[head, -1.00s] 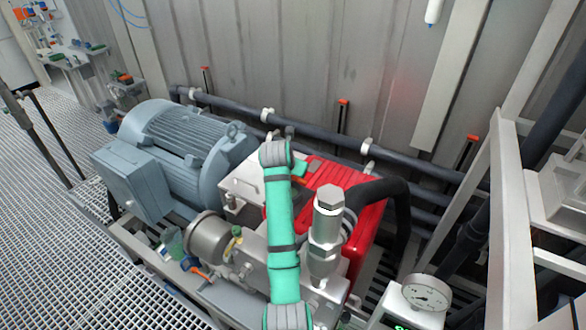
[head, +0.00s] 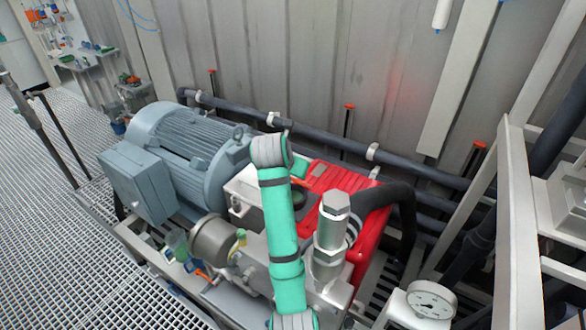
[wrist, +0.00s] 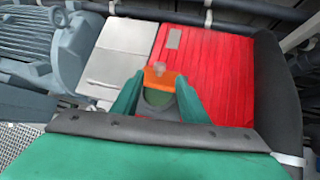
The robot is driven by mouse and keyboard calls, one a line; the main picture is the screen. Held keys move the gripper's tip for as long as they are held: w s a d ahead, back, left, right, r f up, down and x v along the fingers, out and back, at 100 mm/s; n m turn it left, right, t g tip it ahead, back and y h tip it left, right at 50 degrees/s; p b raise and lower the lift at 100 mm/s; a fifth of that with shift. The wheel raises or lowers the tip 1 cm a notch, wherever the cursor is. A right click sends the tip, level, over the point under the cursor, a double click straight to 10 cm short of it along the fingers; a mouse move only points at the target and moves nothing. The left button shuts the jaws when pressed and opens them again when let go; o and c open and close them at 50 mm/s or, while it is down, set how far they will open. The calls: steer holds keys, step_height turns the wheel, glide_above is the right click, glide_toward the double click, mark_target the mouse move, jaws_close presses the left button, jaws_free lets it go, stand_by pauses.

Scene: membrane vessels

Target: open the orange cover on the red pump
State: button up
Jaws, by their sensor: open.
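The red pump (head: 374,199) sits right of the grey motor, partly hidden by my arm and a metal fitting. In the wrist view its ribbed red top (wrist: 205,68) fills the upper right. The small orange cover (wrist: 160,79) shows between the tips of my gripper (wrist: 158,84), with a round green part just below it. My gripper is open, one finger on each side of the cover; I cannot tell whether they touch it. In the head view a bit of the orange cover (head: 300,183) shows beside my arm, which hides most of my gripper.
The grey motor (head: 185,150) stands at the left. A pale metal box (wrist: 118,52) adjoins the red top. An upright metal fitting (head: 332,232) and a thick black hose (head: 395,195) crowd the pump. A gauge (head: 431,303) stands at lower right; dark pipes run along the back wall.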

steer(key=c, duration=0.3)
steer(key=shift+s+a+f+h, duration=0.5)
steer(key=shift+s+a+f, duration=0.35)
steer(key=shift+a+f, duration=0.15)
jaws_close()
steer(key=s+a+f+t+h, duration=0.1)
steer(key=s+a+f+h, duration=0.25)
steer(key=s+a, duration=0.3)
steer(key=shift+m+y, duration=0.35)
steer(key=shift+m, duration=0.05)
steer(key=x, duration=0.9)
steer(key=shift+w+f, duration=0.1)
steer(key=shift+w, duration=0.15)
steer(key=shift+w+d+r, duration=0.5)
steer(key=shift+w+r, duration=0.15)
steer(key=shift+w+d+r, duration=0.45)
steer(key=shift+w+r, duration=0.15)
steer(key=shift+w, duration=0.1)
